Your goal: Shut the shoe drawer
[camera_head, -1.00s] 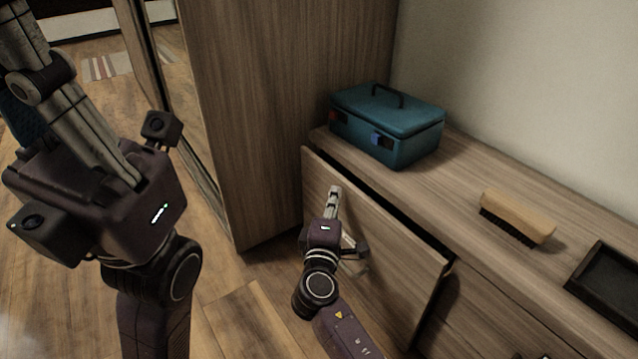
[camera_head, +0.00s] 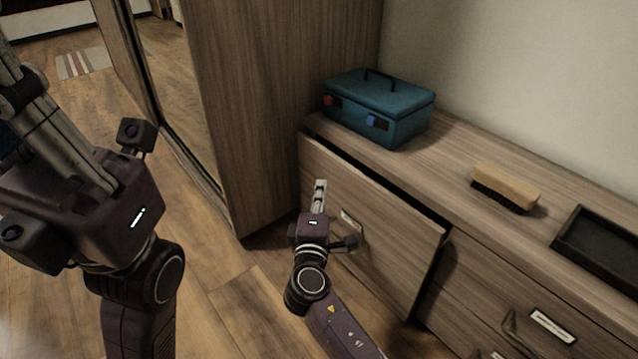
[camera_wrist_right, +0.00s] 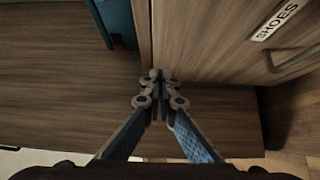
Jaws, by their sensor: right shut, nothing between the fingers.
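The shoe drawer (camera_head: 385,235) is the upper left drawer of the low wooden cabinet. Its front stands out a little, with a dark gap behind its top edge. Its SHOES label (camera_wrist_right: 277,20) and handle (camera_wrist_right: 296,62) show in the right wrist view. My right gripper (camera_head: 320,187) is shut and empty in front of the drawer's left part. In the wrist view its fingertips (camera_wrist_right: 160,78) appear near the drawer front's left edge; contact cannot be told. My left gripper (camera_head: 50,125) is close to the head camera at the left, its fingertips not clearly shown.
A teal case (camera_head: 380,108), a wooden brush (camera_head: 506,186) and a black tray (camera_head: 605,245) stand on the cabinet top. A tall wooden wardrobe (camera_head: 265,110) rises left of the drawer. Another labelled drawer (camera_head: 500,290) lies to the right. Floor in front is open.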

